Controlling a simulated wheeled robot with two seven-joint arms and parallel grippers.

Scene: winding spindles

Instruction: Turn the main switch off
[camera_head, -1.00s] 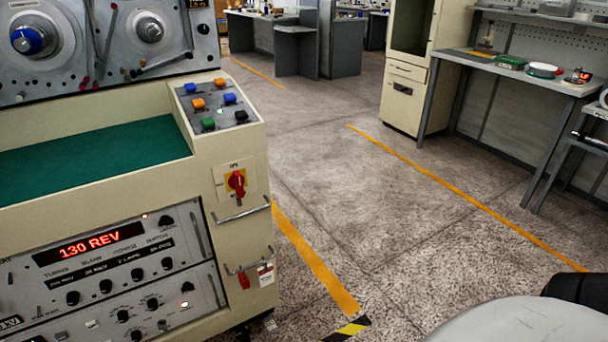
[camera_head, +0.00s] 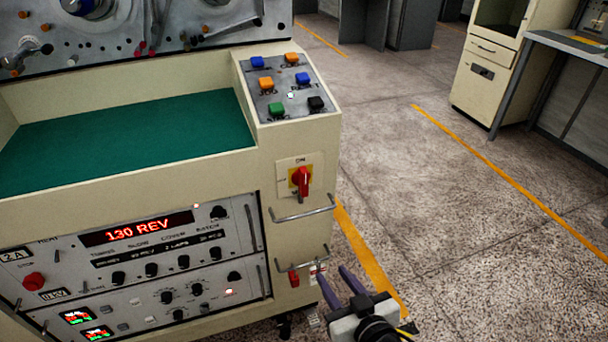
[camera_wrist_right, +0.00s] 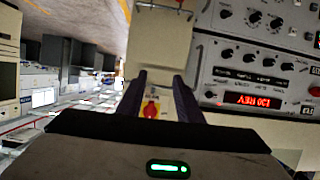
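The main switch (camera_head: 301,181) is a red rotary handle on a yellow plate, on the front right of the cream machine, with "ON" printed above it. Its handle stands upright. My right gripper (camera_head: 338,286) is below and to the right of the switch in the head view, open and empty, its two dark fingers apart. In the right wrist view the switch (camera_wrist_right: 151,109) shows between the fingertips of my right gripper (camera_wrist_right: 158,80), with a gap still between them. My left gripper is not in view.
A metal handle bar (camera_head: 303,214) juts out just below the switch, and a lower bar (camera_head: 301,265) carries a red tag. A button panel (camera_head: 288,88) sits above. The control panel (camera_head: 140,262) reads "130 REV". The floor to the right is clear.

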